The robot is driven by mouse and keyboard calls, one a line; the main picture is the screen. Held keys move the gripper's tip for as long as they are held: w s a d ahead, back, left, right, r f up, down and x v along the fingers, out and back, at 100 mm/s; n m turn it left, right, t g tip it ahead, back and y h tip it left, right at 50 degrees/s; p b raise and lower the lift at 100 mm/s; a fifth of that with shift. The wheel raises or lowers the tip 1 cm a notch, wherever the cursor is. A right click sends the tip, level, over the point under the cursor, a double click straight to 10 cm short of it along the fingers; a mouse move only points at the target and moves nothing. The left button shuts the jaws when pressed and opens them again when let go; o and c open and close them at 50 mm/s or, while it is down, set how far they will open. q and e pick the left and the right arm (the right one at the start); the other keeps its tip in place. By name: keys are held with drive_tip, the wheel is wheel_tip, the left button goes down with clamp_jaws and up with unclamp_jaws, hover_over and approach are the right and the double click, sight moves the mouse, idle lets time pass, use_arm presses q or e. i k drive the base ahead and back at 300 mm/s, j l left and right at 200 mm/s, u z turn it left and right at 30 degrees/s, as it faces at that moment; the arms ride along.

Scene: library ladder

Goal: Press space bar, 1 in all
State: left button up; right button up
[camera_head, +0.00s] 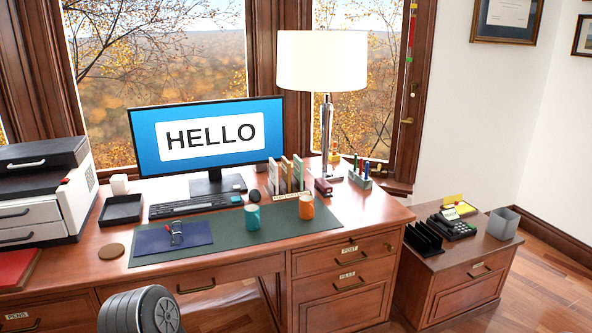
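A dark keyboard (196,204) lies on the wooden desk, in front of the monitor (209,137). The monitor is lit blue and shows the word HELLO in a white box. The keyboard's single keys, the space bar among them, are too small to tell apart. Its front long side faces the green desk mat (290,232). Neither of my grippers shows in the head view, and nothing is seen touching the keyboard.
A blue pad (150,241) with a small dark item lies in front of the keyboard. A black tray (121,210) and a printer (40,195) are on the left; a lamp (322,62) stands at the back.

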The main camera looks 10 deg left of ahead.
sight(202, 206)
drive_tip(key=i+j+u, duration=0.25)
drive_tip(key=i+u, duration=0.75)
drive_tip(key=i+j, duration=0.15)
drive_tip(key=i, duration=0.05)
